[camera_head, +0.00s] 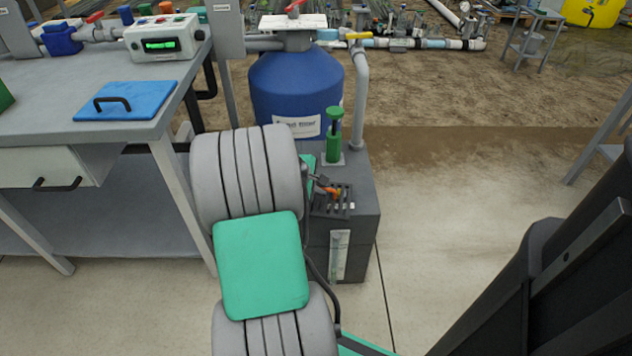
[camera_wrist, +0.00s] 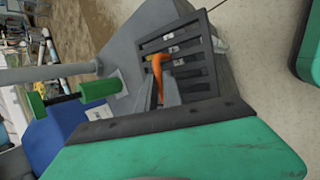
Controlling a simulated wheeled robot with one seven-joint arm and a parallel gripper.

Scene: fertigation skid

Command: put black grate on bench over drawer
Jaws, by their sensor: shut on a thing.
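The black grate (camera_head: 345,207) is a slotted dark plate with an orange handle (camera_head: 333,191). It is at the top of the dark grey box (camera_head: 362,222) in front of the blue tank; I cannot tell whether it rests there or is slightly raised. My gripper (camera_head: 321,184) is shut on the grate's orange handle, which shows between the fingers in the wrist view (camera_wrist: 158,68). My arm hides part of the box. The grey bench (camera_head: 35,85) stands at the left, with a pale drawer (camera_head: 45,167) with a dark handle under its top.
A blue plate (camera_head: 125,100) with a black handle and a controller box (camera_head: 165,38) with a green display are on the bench. A green-topped valve (camera_head: 334,135) rises from the grey box beside the grate.

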